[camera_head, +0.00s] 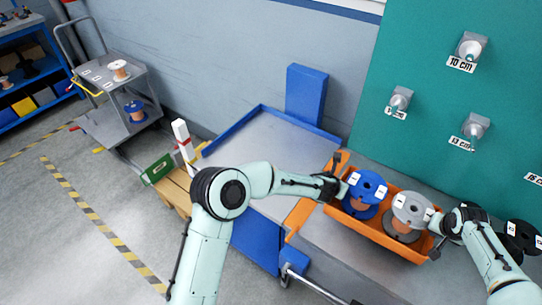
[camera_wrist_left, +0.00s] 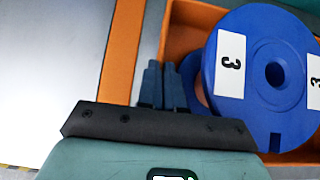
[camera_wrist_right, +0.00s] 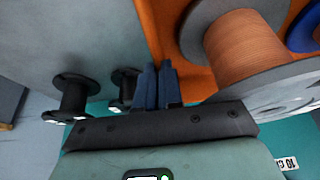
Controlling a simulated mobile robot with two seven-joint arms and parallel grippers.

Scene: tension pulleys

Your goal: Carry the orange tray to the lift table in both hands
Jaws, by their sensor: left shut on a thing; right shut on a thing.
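The orange tray (camera_head: 372,233) is at the grey bench, right of its orange edge strip. It holds a blue spool (camera_head: 364,188) labelled 3 and a grey spool (camera_head: 408,212) with copper-coloured winding. My left gripper (camera_head: 338,187) is shut on the tray's left end wall, and its fingers show in the left wrist view (camera_wrist_left: 165,85). My right gripper (camera_head: 440,224) is shut on the right end wall, and its fingers show in the right wrist view (camera_wrist_right: 158,85). Whether the tray touches the bench is unclear. The blue-rimmed lift table (camera_head: 262,140) stands left of the bench, its top empty.
Black spools (camera_head: 520,237) stand on the bench right of the tray. Pegs with length labels (camera_head: 472,125) stick out of the green panel behind. A grey cart (camera_head: 112,80) with spools, a wooden pallet (camera_head: 175,190) and a green box (camera_head: 157,168) are at left.

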